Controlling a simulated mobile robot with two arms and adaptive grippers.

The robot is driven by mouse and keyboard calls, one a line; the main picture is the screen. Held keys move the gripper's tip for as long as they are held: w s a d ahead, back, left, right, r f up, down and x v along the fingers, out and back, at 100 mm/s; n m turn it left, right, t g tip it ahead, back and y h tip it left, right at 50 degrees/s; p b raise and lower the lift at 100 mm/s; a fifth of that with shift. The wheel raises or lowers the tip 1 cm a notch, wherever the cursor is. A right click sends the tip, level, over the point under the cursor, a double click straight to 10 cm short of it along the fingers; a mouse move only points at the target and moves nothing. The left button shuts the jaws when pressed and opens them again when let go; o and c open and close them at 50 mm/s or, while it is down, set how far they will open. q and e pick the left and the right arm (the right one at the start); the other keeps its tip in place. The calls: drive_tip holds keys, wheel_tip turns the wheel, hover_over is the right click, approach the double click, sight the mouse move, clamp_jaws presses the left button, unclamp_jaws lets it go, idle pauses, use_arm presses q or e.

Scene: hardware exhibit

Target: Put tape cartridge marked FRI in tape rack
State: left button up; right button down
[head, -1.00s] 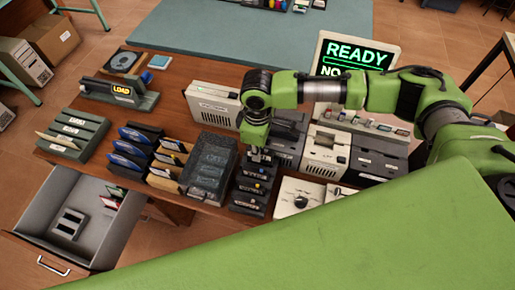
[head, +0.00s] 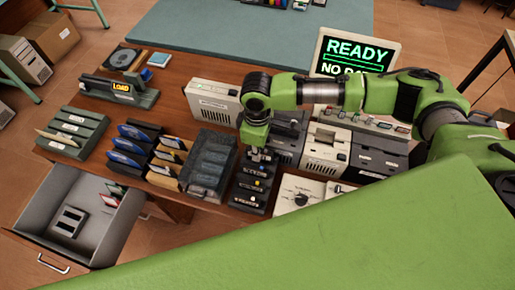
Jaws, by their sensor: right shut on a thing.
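A dark tape rack (head: 247,200) stands on the wooden desk, right of a clear-lidded box. Black cartridges (head: 253,184) with small coloured marks and pale labels sit in its slots. My right gripper (head: 257,156) points down at the rack's far end. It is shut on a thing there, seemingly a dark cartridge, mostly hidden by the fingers. I cannot read FRI on any label at this size. I cannot tell whether the held thing touches the rack. My left gripper is not in view.
The clear-lidded box (head: 208,163) stands close left of the rack. Grey machines (head: 325,150) stand close on the right, with a white knob panel (head: 300,194) in front. Card holders (head: 130,150) fill the left side. An open drawer (head: 78,215) juts out at front left.

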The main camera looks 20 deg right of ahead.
drive_tip(key=shift+f, duration=0.6)
drive_tip(key=c, duration=2)
unclamp_jaws()
drive_tip(key=shift+r, duration=0.15)
wheel_tip(320, 180, up, 4)
drive_tip(key=p, duration=0.4)
drive_tip(key=shift+w+f, duration=0.1)
drive_tip(key=shift+f, duration=0.1)
wheel_tip(320, 180, up, 4)
drive_tip(key=p, duration=0.4)
drive_tip(key=shift+r, duration=0.1)
